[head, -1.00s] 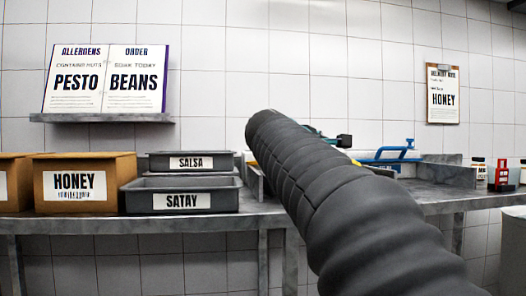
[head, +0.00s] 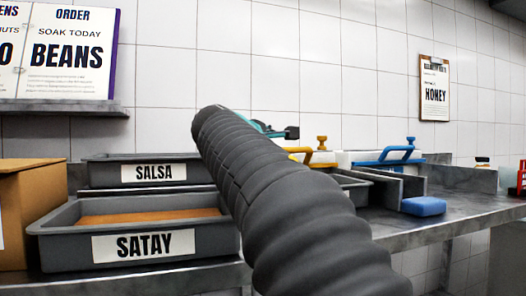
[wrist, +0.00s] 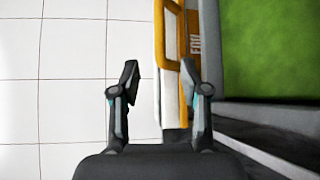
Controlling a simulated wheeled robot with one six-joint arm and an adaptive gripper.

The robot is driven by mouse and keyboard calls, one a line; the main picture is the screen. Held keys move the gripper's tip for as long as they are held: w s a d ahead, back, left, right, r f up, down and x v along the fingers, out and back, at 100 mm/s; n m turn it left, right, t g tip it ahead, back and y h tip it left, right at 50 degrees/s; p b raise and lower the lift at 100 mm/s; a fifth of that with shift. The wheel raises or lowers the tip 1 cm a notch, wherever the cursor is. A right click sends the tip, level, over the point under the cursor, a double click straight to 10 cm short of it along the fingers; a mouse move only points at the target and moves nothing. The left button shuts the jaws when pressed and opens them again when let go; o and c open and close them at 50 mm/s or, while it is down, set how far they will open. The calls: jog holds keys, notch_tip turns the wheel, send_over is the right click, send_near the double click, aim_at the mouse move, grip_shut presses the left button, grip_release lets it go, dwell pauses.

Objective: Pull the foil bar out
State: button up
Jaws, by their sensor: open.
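In the wrist view a yellow bar with a raised yellow handle (wrist: 172,62) runs up the picture. Beside it is an orange-brown strip with sideways lettering (wrist: 195,42) that seems to read FOIL. My gripper (wrist: 159,80) is open and empty. Its left finger is over white tile, and its right finger overlaps the yellow handle and hides part of it. I cannot tell whether they touch. In the head view a yellow handle (head: 318,156) shows behind my arm, left of a blue handle (head: 388,157). There my gripper (head: 280,131) is mostly hidden by my arm.
Grey SALSA (head: 100,182) and SATAY (head: 60,244) trays stand at left beside a cardboard box (head: 32,205). A blue sponge (head: 424,206) lies on the metal counter (head: 455,220). In the wrist view a green surface (wrist: 268,50) with a dark edge lies at right.

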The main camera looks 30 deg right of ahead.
aim_at(290, 150)
jog(key=p+x, duration=0.1)
jog(key=x, duration=1.2)
jog(key=shift+w+d, duration=0.15)
jog(key=shift+d, duration=0.15)
grip_shut()
